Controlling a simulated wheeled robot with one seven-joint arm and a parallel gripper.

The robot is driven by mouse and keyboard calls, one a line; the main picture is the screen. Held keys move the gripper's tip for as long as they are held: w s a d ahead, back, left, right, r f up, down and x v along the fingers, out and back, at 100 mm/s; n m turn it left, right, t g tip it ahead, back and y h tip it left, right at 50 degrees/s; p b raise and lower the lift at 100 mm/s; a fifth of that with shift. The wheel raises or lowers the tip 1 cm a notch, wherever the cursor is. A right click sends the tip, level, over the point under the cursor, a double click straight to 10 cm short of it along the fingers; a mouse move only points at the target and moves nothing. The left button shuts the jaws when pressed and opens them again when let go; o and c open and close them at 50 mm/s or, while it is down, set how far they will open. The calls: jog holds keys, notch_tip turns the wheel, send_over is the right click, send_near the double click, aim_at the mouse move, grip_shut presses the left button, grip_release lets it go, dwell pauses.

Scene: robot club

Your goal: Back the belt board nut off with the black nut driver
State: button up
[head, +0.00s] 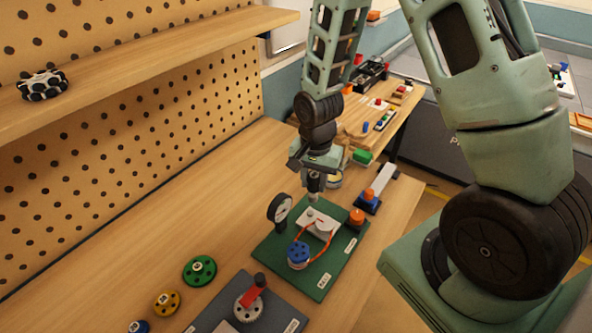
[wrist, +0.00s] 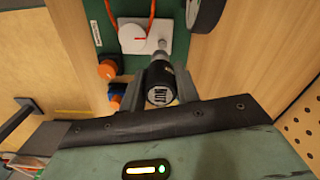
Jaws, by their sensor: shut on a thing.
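The green belt board (head: 283,245) lies on the bench. It carries a white plate (head: 314,214) with a white wheel (head: 325,228), a blue pulley (head: 298,255) and an orange belt (head: 311,250) around them. My gripper (head: 316,168) is over the far part of the board, shut on the black nut driver (wrist: 160,86), whose end is marked NUT. The driver points down, and its metal shaft (wrist: 160,48) reaches toward the white plate (wrist: 151,38). The nut is hidden or too small to make out, and I cannot tell whether the driver's tip touches it.
A round gauge (head: 279,208) stands at the board's left edge, close to the driver. An orange knob (head: 356,217) is at its right. A crank board (head: 252,302) lies nearer.

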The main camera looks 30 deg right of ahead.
aim_at(311, 195)
jog(key=shift+w+a+f, duration=0.1)
jog(key=shift+w, duration=0.15)
jog(key=shift+f+b, duration=2.15)
jog(key=shift+f, duration=0.45)
jog(key=shift+s+f+b, duration=0.1)
jog(key=shift+f+b, duration=0.2)
jog(key=shift+f, duration=0.35)
dwell(0.5)
jog(key=o, duration=1)
jog(key=shift+c, duration=0.2)
